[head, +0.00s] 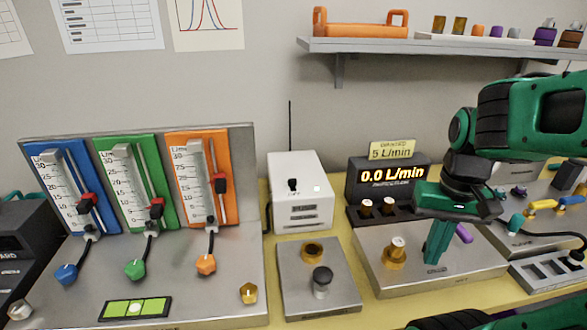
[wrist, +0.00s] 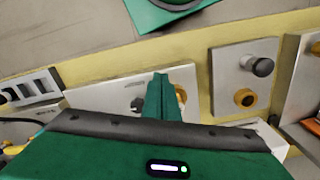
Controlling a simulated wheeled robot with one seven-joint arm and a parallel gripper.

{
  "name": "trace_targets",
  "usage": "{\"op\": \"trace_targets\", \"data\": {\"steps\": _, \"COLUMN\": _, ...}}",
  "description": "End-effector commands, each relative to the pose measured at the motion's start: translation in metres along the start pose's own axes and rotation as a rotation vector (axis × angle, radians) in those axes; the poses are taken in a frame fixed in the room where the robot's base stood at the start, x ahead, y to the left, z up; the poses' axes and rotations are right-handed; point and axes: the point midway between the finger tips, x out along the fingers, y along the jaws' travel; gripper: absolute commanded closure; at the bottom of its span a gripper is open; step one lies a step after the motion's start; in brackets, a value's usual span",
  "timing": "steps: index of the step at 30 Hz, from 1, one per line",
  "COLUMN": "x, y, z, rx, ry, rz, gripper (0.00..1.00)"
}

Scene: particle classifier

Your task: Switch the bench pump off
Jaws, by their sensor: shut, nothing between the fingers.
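The bench pump appears to be the white box (head: 300,205) at the middle of the bench in the head view. I cannot tell the switch's position for sure. My gripper (head: 434,258) is shut and empty, pointing down over the metal plate right of the pump, well apart from the switch.
A plate (head: 345,298) with a black knob and brass ring stands in front of the pump. A black display (head: 388,178) reads 0.0 L/min, with a yellow 5 L/min sign above. Three flow meters (head: 137,185) stand at left. A thin antenna rises behind the pump.

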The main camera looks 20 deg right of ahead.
Motion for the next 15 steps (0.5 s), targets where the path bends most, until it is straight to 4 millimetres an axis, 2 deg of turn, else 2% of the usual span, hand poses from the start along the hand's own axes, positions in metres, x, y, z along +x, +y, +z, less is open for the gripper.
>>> {"op": "trace_targets", "data": {"steps": 4, "x": -0.007, "y": 0.004, "z": 0.005, "rx": -0.006, "ry": 0.017, "rz": -0.006, "gripper": 1.00}}
{"op": "trace_targets", "data": {"steps": 7, "x": -0.017, "y": -0.006, "z": -0.015, "rx": -0.025, "ry": 0.036, "rz": 0.000, "gripper": 1.00}}
{"op": "trace_targets", "data": {"steps": 8, "x": -0.021, "y": -0.007, "z": -0.028, "rx": -0.035, "ry": 0.045, "rz": 0.004, "gripper": 1.00}}
{"op": "trace_targets", "data": {"steps": 11, "x": -0.040, "y": -0.034, "z": -0.074, "rx": -0.077, "ry": 0.090, "rz": 0.014, "gripper": 1.00}}
{"op": "trace_targets", "data": {"steps": 14, "x": -0.060, "y": -0.082, "z": -0.124, "rx": -0.136, "ry": 0.148, "rz": 0.018, "gripper": 1.00}}
{"op": "trace_targets", "data": {"steps": 15, "x": -0.068, "y": -0.105, "z": -0.143, "rx": -0.159, "ry": 0.173, "rz": 0.016, "gripper": 1.00}}
